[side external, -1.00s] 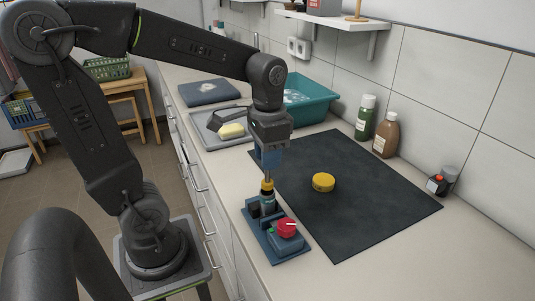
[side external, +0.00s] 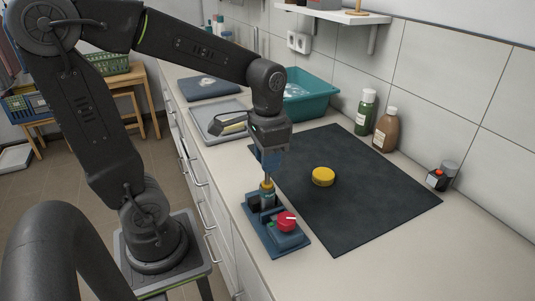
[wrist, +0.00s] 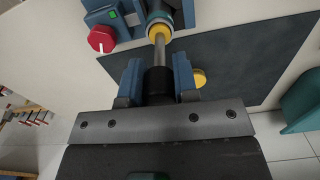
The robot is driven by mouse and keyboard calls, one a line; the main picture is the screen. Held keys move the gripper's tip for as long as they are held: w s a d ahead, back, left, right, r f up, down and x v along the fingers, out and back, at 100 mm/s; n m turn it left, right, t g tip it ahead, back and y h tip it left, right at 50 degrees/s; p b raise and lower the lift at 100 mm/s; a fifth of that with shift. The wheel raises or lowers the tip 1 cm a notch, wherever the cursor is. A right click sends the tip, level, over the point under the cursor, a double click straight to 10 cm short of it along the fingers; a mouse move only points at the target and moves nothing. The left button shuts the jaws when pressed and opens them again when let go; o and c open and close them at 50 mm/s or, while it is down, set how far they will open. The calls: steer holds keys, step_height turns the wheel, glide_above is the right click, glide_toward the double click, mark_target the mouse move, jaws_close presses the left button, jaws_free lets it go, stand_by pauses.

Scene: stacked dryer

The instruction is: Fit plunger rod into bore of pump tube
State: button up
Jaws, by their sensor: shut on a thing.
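My gripper (wrist: 157,82) is shut on the black handle of the plunger rod (wrist: 158,84), with one blue finger on each side. The rod's grey metal shaft runs from the handle to the yellow collar (wrist: 159,32) at the top of the pump tube (wrist: 157,12). The shaft's far end is hidden at the collar, so I cannot tell how deep it sits. In the side view, my gripper (side external: 269,166) is directly above the yellow collar (side external: 267,187), and the tube stands upright in a blue fixture (side external: 262,236).
The fixture carries a red knob (side external: 286,221). A yellow disc (side external: 323,176) lies on the dark mat (side external: 345,213) to the right. A green bottle (side external: 366,113), a brown bottle (side external: 386,130) and a teal basin (side external: 310,100) stand farther back.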

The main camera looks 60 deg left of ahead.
mark_target(267, 183)
steer(key=shift+f, duration=2.7)
steer(key=o, duration=1)
step_height(267, 183, up, 14)
steer(key=shift+f, duration=0.1)
steer(key=s+d+f+t, duration=0.1)
steer(key=s+t, duration=0.1)
steer(key=s+d+f+t, duration=0.1)
steer(key=d, duration=0.1)
steer(key=s+d+f+t, duration=0.1)
steer(key=s+t, duration=0.1)
steer(key=shift+s+d+n+t, duration=0.3)
steer(key=shift+s+d+n, duration=0.05)
steer(key=shift+d+n, duration=0.05)
